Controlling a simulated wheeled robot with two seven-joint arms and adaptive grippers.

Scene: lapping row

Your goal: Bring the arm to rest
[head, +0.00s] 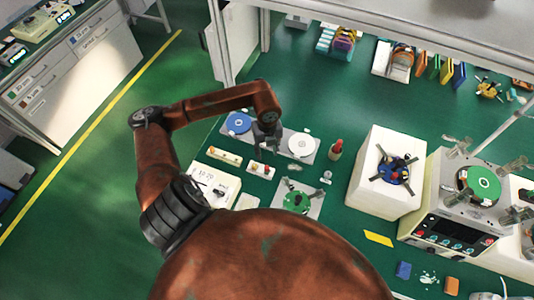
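My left arm, rust-red with black joints, comes up from the bottom left and bends right at its elbow. My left gripper (268,140) points down at the arm's end, above a grey plate between a blue disc (238,122) and a white disc (301,144). It is dark and small, and I cannot make out its fingers or anything held in them. My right gripper is not in view.
A green disc (297,201) lies on a grey plate nearer me. A red-topped bottle (336,149) stands right of the white disc. A white block (386,172) and a lapping machine (460,205) fill the right. Open floor with a yellow line (92,127) lies left.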

